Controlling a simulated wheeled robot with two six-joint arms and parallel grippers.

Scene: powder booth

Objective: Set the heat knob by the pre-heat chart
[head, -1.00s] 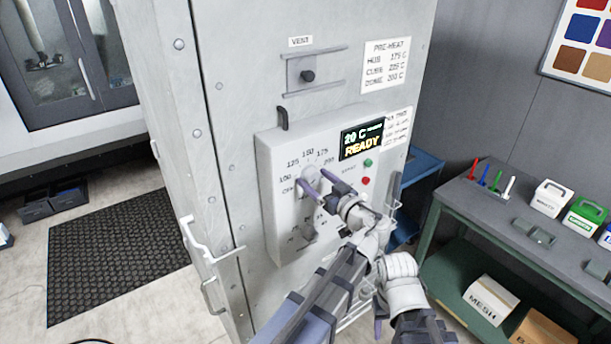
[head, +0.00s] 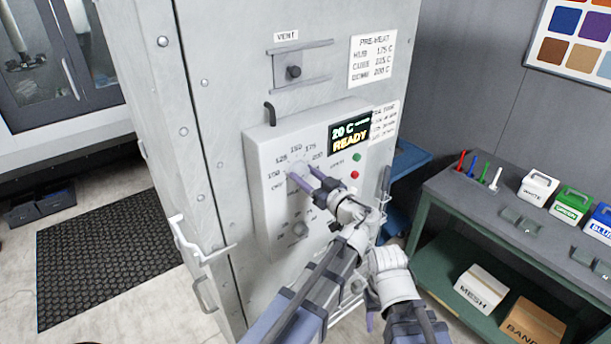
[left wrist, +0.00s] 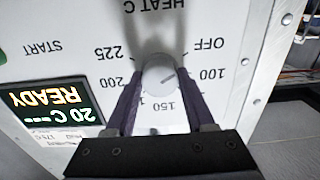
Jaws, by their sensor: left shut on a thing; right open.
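The pre-heat chart (head: 372,60) lists hub 175 C, cube apparently 225 C and dome 200 C. My right gripper (head: 371,318) is low, away from the panel, only partly visible.
The display (head: 349,134) reads 20 C READY, beside green and red buttons (head: 355,166). A lower dial (head: 299,231) sits below the heat knob. The door handle (head: 195,243) sticks out at left. A bench (head: 465,205) with boxes stands at right.

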